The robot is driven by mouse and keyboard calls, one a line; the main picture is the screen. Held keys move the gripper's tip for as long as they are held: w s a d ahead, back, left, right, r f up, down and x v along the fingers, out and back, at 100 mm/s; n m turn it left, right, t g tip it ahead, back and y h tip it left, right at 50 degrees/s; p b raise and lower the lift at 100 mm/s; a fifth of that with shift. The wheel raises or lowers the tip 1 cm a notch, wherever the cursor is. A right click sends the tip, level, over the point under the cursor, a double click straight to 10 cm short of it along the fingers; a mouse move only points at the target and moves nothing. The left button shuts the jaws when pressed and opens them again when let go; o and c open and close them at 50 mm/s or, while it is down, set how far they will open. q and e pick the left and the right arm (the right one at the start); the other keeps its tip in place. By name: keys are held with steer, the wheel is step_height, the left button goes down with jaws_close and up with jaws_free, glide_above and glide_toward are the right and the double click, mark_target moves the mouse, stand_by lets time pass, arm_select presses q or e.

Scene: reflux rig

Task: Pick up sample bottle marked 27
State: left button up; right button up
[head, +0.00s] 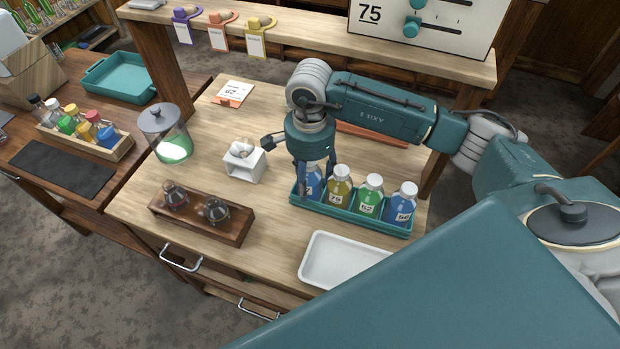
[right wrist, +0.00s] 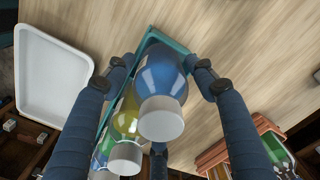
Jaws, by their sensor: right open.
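A blue bottle (head: 314,173) with a white cap stands at the left end of the teal tray (head: 350,220). Its label is partly hidden by my finger; a 7 seems to show. My right gripper (head: 312,182) points down over this bottle, with its fingers open. In the right wrist view the fingers (right wrist: 162,72) are on either side of the blue bottle (right wrist: 162,85); I cannot tell whether they touch it. To its right in the tray stand a yellow bottle marked 75 (head: 338,188), a green one (head: 369,196) and another blue one (head: 402,207). My left gripper is not in view.
A white tray (head: 312,282) lies in front of the bottle tray. A white holder (head: 244,165), a wooden rack with dark flasks (head: 230,228) and a lidded jar (head: 172,145) stand to the left. A shelf (head: 300,43) crosses the back. My teal body covers the lower right.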

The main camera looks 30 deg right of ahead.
steer(key=c, duration=1.3)
